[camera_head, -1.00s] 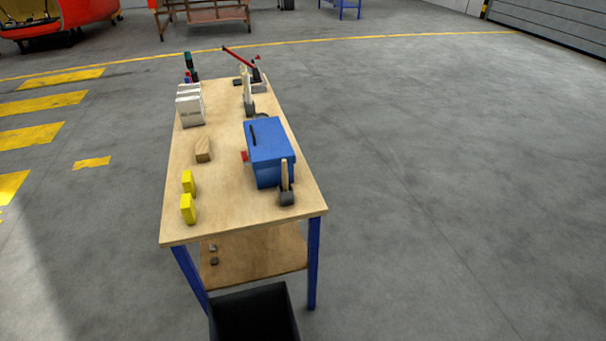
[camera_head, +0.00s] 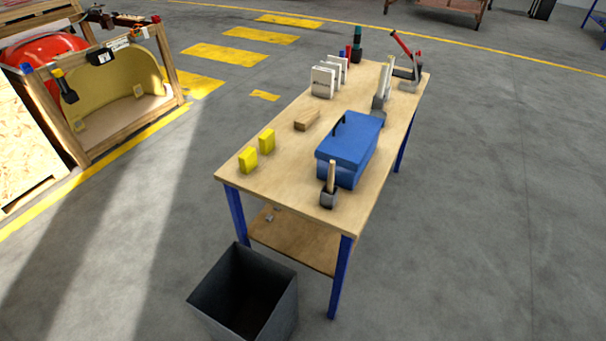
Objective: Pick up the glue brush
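A small tool with a light wooden handle (camera_head: 331,175) and a dark grey block-like lower end stands at the near edge of the workbench (camera_head: 285,175), just in front of a blue box (camera_head: 350,148). It may be the glue brush or a brush in a pot; it is too small to tell. A black tool with a yellow end (camera_head: 65,88) rests against the wooden crate at the left; its kind is also unclear. My gripper is not in view.
Yellow blocks (camera_head: 248,159), a wooden block (camera_head: 307,120), white holders (camera_head: 323,82) and a red-handled tool (camera_head: 401,44) stand on the bench. A dark bin (camera_head: 245,295) stands before it. A wooden crate (camera_head: 130,120) is at left. The floor at right is clear.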

